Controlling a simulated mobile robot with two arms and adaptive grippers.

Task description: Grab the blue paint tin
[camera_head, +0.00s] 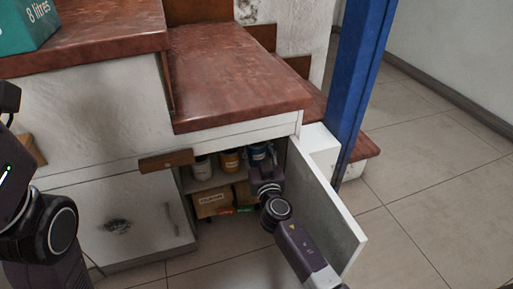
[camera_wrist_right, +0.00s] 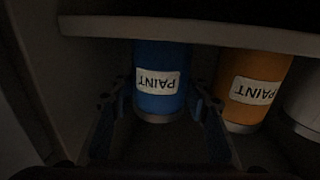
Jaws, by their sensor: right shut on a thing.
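The blue paint tin (camera_wrist_right: 160,65) stands in the open cupboard under the stairs, its PAINT label upside down in the right wrist view. In the head view the tin (camera_head: 257,151) shows at the right end of the upper shelf, partly hidden by my right gripper (camera_head: 262,168). In the right wrist view my right gripper (camera_wrist_right: 161,97) has one finger on each side of the tin and is shut on it. The tin is upright. My left arm shows at the left edge of the head view, but its gripper is not seen.
An orange paint tin (camera_wrist_right: 255,88) and a white tin (camera_head: 201,167) stand beside the blue one. The open cupboard door (camera_head: 327,205) is close on the right of my arm. A cardboard box (camera_head: 212,203) sits below. The stair top (camera_head: 230,75) overhangs the cupboard.

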